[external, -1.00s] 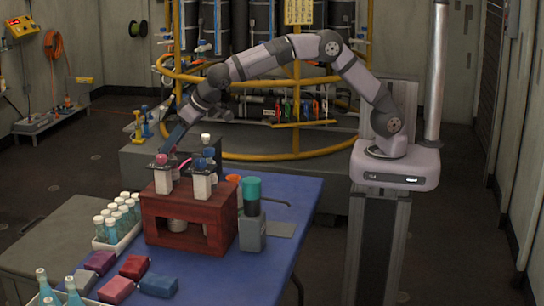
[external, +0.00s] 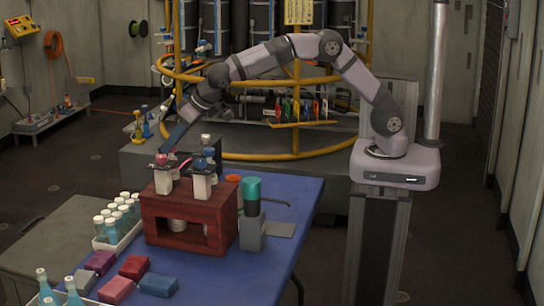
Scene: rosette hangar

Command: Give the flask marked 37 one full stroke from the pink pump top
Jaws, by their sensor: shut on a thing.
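The pink pump top (external: 161,159) is on the left pump of a dark red wooden stand (external: 188,208). The pump has a white body (external: 165,183). My gripper (external: 165,150) reaches down from behind and is shut on the pink pump top, as far as the small view shows. Its fingers are hard to make out. A blue pump top (external: 199,163) tops the second pump to the right. Several white-capped bottles stand in a white rack (external: 128,236) at the left. No number 37 is readable, so I cannot tell which flask bears it.
A grey block holding a teal-topped cylinder (external: 252,205) stands right of the stand. Red, purple and blue packets (external: 158,285) lie in front. Blue-filled flasks (external: 73,292) stand at the lower left. The blue table (external: 235,275) is clear at front right.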

